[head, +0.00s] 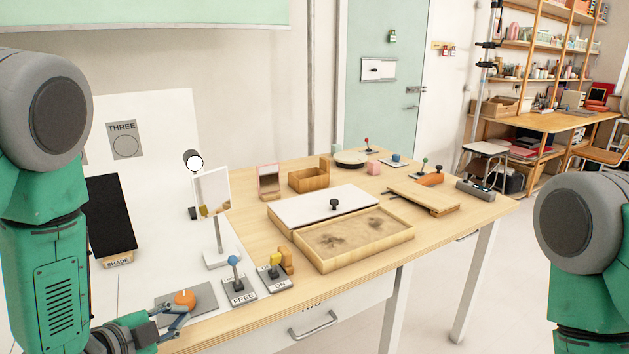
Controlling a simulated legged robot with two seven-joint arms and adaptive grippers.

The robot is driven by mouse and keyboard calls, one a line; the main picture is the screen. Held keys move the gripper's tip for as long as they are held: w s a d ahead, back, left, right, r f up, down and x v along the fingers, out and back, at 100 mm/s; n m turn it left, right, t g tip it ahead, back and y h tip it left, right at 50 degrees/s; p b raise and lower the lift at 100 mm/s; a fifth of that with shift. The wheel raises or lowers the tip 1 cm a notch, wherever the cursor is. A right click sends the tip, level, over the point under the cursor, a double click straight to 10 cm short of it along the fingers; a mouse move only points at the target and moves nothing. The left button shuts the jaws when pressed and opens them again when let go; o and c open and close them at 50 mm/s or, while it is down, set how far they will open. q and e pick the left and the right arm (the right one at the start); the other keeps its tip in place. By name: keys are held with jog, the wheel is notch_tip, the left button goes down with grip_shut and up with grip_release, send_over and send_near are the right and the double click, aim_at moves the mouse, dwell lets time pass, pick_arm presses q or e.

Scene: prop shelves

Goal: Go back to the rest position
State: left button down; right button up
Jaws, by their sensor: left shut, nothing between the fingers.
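My left gripper (178,318) shows at the lower left, close to the table's front left corner. Its fingers are shut and hold nothing. It is near an orange knob (185,299) on a grey plate (205,297); I cannot tell whether they touch. My left arm fills the left edge of the view. Part of my right arm shows at the right edge, but my right gripper is out of view.
A wooden table (373,268) bears a sand tray (310,262), a blue-knobbed lever (233,261), a yellow-knobbed lever (274,259), a mirror stand (220,256) and an open wooden box (309,180). A drawer handle (314,325) sticks out in front.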

pick_arm(q)
jog(key=s+f+n+g+y+p, duration=0.1)
jog(key=s+f+n+g, duration=0.3)
jog(key=s, duration=0.5)
jog(key=s+f+n+g+y+p, duration=0.1)
jog(key=s+f+n+g, duration=0.3)
jog(key=s, duration=0.6)
jog(key=s+f+n+g+y+p, duration=0.1)
jog(key=s+f+n+g+y, duration=0.1)
jog(key=s+f+n+g, duration=0.2)
jog(key=s+f+n, duration=0.3)
jog(key=s, duration=0.3)
jog(key=shift+s+d+y, duration=0.2)
jog(key=shift+y, duration=0.2)
